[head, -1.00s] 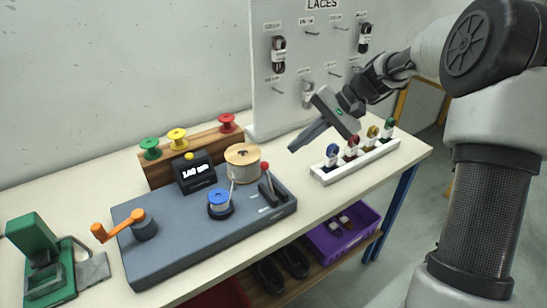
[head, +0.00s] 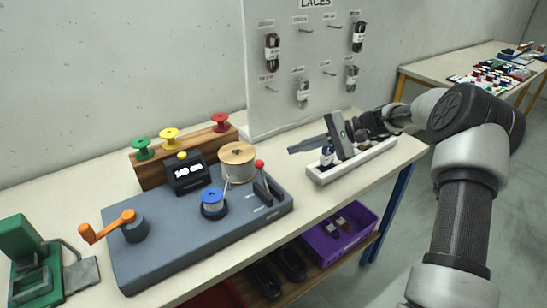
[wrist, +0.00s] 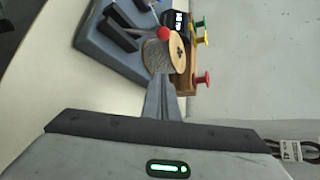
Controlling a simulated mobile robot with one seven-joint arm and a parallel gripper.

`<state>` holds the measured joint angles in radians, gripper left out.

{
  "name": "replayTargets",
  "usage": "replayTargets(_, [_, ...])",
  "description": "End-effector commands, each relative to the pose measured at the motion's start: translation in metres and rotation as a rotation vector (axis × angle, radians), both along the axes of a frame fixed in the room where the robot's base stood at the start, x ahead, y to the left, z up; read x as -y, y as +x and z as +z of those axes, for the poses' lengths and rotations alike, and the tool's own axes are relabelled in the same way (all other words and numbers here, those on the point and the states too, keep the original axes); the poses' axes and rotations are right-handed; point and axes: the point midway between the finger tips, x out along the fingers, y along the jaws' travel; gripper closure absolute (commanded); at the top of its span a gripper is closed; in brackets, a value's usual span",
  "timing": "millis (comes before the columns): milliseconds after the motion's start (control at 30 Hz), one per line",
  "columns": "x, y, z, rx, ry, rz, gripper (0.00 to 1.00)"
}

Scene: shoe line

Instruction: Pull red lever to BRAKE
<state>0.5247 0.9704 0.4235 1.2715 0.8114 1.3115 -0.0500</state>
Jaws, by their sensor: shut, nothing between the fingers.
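The red lever (head: 260,164) is a red ball on a short stem at the right end of the grey winding machine (head: 180,247). It stands by a black slotted block with pale marks beside it, too small to read. In the wrist view the red ball (wrist: 164,33) shows beyond the fingers, in front of the wooden spool (wrist: 160,56). My gripper (head: 291,150) is shut and empty, pointing left, to the right of the lever and apart from it. In the wrist view the closed fingers (wrist: 160,80) point up toward the machine.
A white rack (head: 362,165) lies under my gripper. The pegboard (head: 290,80) with laces stands behind. A green device (head: 30,265) stands at far left.

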Motion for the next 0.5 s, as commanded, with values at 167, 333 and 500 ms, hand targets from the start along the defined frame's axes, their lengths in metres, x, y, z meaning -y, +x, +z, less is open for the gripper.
replayTargets(167, [-0.019,0.001,-0.008,-0.001,0.001,0.003,1.0])
replayTargets(333, [-0.051,0.002,-0.023,-0.001,0.001,0.005,1.0])
replayTargets(500, [-0.084,0.005,-0.038,-0.002,0.001,0.004,1.0])
